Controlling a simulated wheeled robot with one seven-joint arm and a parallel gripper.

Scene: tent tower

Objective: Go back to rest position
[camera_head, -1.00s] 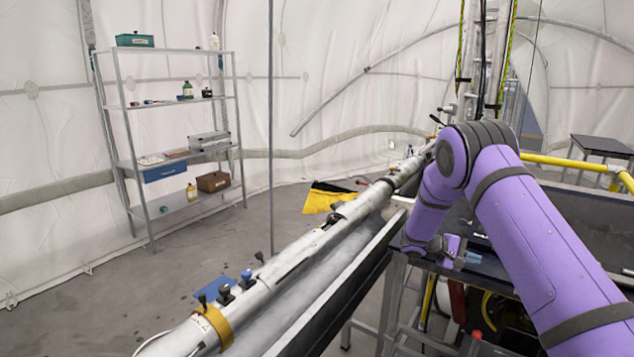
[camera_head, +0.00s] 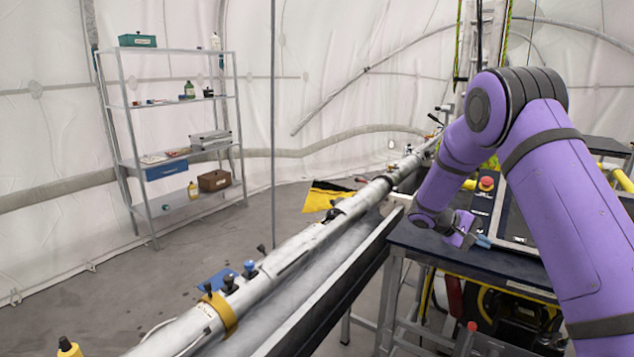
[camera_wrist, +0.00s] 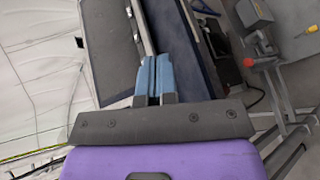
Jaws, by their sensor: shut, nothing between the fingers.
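My gripper (camera_head: 482,241) is at the end of my purple arm, over the dark table (camera_head: 420,240) at the right of the head view. In the wrist view my gripper (camera_wrist: 155,62) shows two blue fingertips side by side and touching, with nothing between them. The tabletop lies beyond the fingers in the wrist view. Part of the table behind my arm is hidden.
A long metal pipe (camera_head: 310,240) runs along a trough left of the table. A shelf rack (camera_head: 129,160) stands against the tent wall. A red button (camera_head: 486,183) sits behind my arm. The floor between rack and pipe is mostly clear.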

